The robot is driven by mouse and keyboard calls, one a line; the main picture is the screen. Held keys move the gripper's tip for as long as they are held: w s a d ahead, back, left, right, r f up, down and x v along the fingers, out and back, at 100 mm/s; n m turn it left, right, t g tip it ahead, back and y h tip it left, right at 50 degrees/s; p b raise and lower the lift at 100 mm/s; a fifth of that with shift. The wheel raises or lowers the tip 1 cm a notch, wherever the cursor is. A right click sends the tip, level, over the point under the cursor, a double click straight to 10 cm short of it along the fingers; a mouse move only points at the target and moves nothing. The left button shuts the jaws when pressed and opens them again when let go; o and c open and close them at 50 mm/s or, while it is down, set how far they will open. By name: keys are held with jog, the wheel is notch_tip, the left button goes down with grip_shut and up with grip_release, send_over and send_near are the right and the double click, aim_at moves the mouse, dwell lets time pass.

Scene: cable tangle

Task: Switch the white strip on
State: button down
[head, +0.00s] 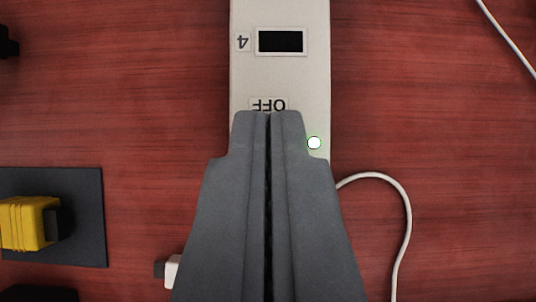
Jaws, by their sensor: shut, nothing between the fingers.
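The white strip (280,75) runs up from the middle of the head view to its top edge. It bears a dark socket (281,41) with a white frame, a label "4" and an upside-down "OFF" label (268,103). A small round light (314,143) near its right edge glows white with a greenish rim. My gripper (269,115) is shut and empty, its fingertips over the strip just below the "OFF" label. The fingers hide the part of the strip below that label, and I see no switch. I cannot tell whether the tips touch the strip.
A yellow plug or block (28,223) sits on a dark grey mat (85,215) at the lower left. A small white plug (173,271) shows left of my fingers. A white cable (408,215) curves at the right; another crosses the top right corner. Red wooden table is clear between.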

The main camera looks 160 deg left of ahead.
jog(key=s+f+v, duration=0.1)
jog(key=s+v, duration=0.1)
jog(key=v, duration=0.9)
jog(key=shift+a+f, duration=0.25)
jog(key=shift+a, duration=0.05)
jog(key=s+d+r+n+t, duration=0.1)
jog(key=s+r+t, duration=0.2)
jog(key=s+r, duration=0.3)
jog(key=s+d+r+n+t+y, duration=0.1)
jog(key=s+r+t, duration=0.3)
jog(key=s, duration=1)
jog(key=s+d+r+n+t+y, duration=0.1)
jog(key=s+r+t, duration=0.2)
jog(key=s+r, duration=0.5)
jog(key=shift+s+r+n+t, duration=0.3)
jog(key=shift+s+r, duration=0.05)
jog(key=shift+s, duration=0.65)
